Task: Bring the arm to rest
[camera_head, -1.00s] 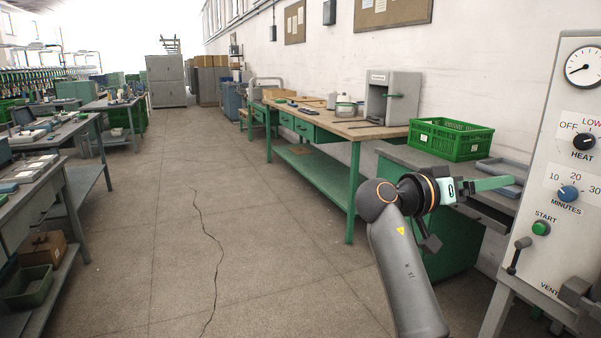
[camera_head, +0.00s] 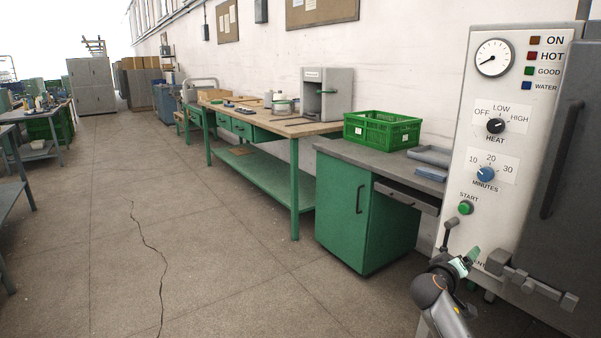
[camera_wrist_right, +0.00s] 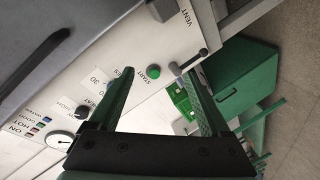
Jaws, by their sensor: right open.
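My right gripper (camera_head: 468,258) is low at the right of the head view, in front of the lower part of the white control panel (camera_head: 466,120). My arm comes up from the bottom edge. In the right wrist view the two green fingers (camera_wrist_right: 160,75) stand wide apart with nothing between them. The green start button (camera_wrist_right: 153,72) shows beyond the gap, and a lever (camera_wrist_right: 190,62) shows near one fingertip. Whether a finger touches the panel or lever, I cannot tell. My left gripper is not in view.
The panel has a gauge (camera_head: 493,58), a heat knob (camera_head: 495,126) and a minutes knob (camera_head: 486,174). A dark door (camera_head: 560,150) with latch (camera_head: 530,283) is at right. A green cabinet (camera_head: 340,210) bears a green crate (camera_head: 382,130). The floor (camera_head: 230,260) at left is clear.

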